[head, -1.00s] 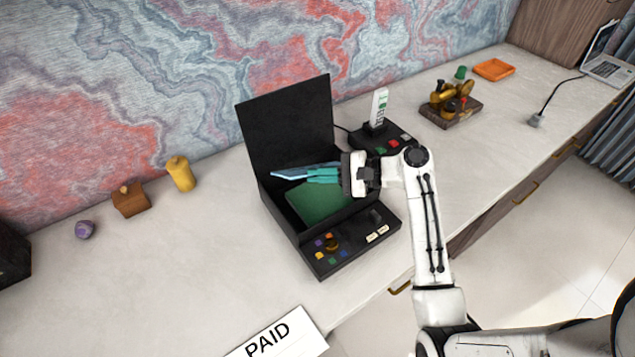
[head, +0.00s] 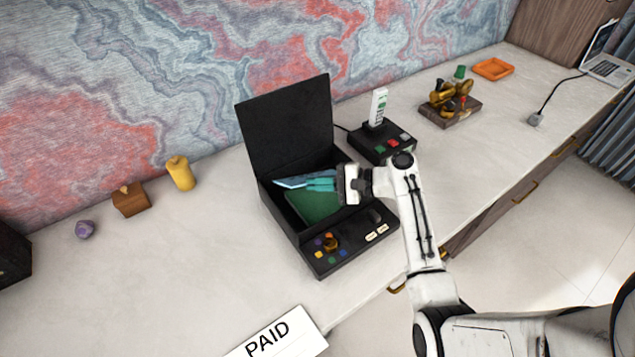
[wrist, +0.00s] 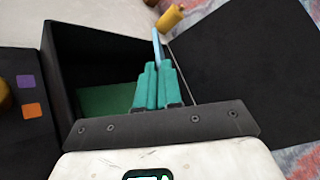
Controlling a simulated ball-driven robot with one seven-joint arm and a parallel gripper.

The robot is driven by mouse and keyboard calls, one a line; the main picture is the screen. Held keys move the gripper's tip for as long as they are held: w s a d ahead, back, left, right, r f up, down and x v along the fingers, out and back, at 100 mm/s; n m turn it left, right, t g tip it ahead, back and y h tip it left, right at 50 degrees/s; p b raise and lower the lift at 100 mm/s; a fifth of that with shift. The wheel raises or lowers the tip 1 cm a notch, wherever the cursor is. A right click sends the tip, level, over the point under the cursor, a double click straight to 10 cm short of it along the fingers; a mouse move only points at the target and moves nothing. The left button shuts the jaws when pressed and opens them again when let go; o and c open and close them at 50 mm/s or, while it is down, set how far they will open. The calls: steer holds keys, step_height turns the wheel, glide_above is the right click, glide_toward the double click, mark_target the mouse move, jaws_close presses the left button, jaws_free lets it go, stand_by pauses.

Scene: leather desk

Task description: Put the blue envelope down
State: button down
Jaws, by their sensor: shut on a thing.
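The blue envelope (head: 291,182) is held edge-on in my gripper (head: 320,182), over the open black box (head: 268,200). In the wrist view the envelope (wrist: 156,48) shows as a thin pale-blue strip between the teal fingers (wrist: 158,85), which are shut on it. The box has a green floor (head: 315,203), and its lid (head: 287,125) stands open at the back. The envelope is inside the box opening or just above it; I cannot tell whether it touches the floor or a wall.
The box's front panel (head: 345,245) carries coloured squares and a brass knob. A black device with a white upright card (head: 378,107) stands to the right. A yellow bottle (head: 180,173) and brown wooden block (head: 130,200) stand left. The desk between them and the box is clear.

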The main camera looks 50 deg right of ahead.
steer(key=shift+f, duration=0.3)
steer(key=c, duration=1.3)
jaws_free()
steer(key=shift+r, duration=0.1)
steer(key=b+v, duration=0.1)
steer(key=v, duration=1.1)
steer(key=shift+r, duration=0.4)
